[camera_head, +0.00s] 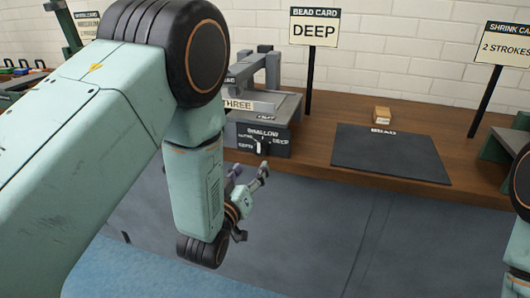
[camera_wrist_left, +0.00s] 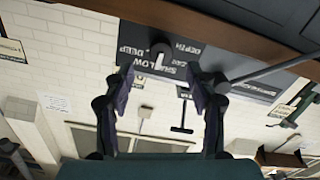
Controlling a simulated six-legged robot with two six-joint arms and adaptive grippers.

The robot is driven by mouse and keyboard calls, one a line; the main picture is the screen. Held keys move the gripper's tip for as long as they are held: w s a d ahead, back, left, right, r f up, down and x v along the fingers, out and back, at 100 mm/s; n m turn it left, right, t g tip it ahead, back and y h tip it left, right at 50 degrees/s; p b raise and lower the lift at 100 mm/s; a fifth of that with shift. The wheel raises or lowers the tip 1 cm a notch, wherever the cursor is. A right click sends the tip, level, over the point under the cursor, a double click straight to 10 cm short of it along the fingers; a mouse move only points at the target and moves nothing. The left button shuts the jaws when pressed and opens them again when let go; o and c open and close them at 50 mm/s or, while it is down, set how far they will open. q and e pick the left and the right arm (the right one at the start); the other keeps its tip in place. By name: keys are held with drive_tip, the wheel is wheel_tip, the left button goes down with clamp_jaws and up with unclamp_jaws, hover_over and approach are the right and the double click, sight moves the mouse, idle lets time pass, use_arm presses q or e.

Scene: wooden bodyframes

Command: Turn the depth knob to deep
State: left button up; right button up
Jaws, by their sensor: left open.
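My left gripper (camera_head: 249,173) is open and empty, just below and in front of the panel. In the left wrist view, which is upside down, the knob (camera_wrist_left: 160,54) shows beyond the fingertips (camera_wrist_left: 163,80), roughly between them and apart from them. My right gripper is out of view.
A "BEAD CARD" sign (camera_head: 313,29) reads "DEEP". A black bead mat (camera_head: 390,153) and a small wooden block (camera_head: 382,115) lie on the wooden bench (camera_head: 340,107) to the right. Another sign (camera_head: 506,48) stands farther right. The bench's front edge is close to my left gripper.

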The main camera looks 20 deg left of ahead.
sight(259, 152)
use_arm(q)
drive_tip(key=w+b, duration=0.1)
drive_tip(key=w, duration=0.5)
drive_tip(key=shift+w+r+b, duration=0.1)
drive_tip(key=shift+w+b, duration=0.2)
drive_tip(key=shift+b, duration=0.05)
drive_tip(key=shift+w, duration=0.25)
drive_tip(key=shift+w+a+r, duration=0.1)
drive_tip(key=shift+a, duration=0.05)
drive_tip(key=shift+w, duration=0.1)
drive_tip(key=c, duration=1.2)
